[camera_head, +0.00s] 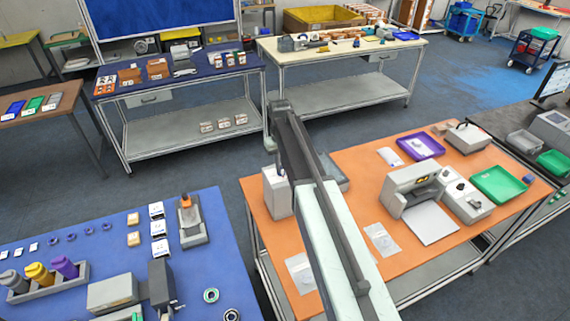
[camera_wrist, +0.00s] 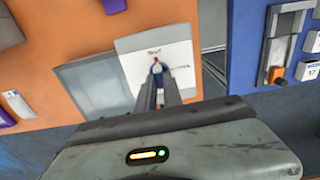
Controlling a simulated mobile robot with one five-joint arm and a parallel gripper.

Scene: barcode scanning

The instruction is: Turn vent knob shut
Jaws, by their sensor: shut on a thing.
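The vent knob (camera_wrist: 157,67) shows in the wrist view, small and blue with a light top and a red mark on its upper side. It sits on a white panel (camera_wrist: 135,65). One dark label is above the knob and another to its right; both are too blurred to read surely. The red mark points up at the upper label. My gripper (camera_wrist: 158,80) is shut on the knob, one finger on each side. In the head view the white box (camera_head: 275,197) stands at the orange table's left edge; my arm hides the knob there.
A grey tray (camera_wrist: 90,85) lies beside the panel in the wrist view. In the head view the orange table (camera_head: 350,185) also holds a grey machine (camera_head: 412,180), a purple tray (camera_head: 420,148) and a green tray (camera_head: 498,184). A blue table (camera_head: 120,215) stands at left, across a floor gap.

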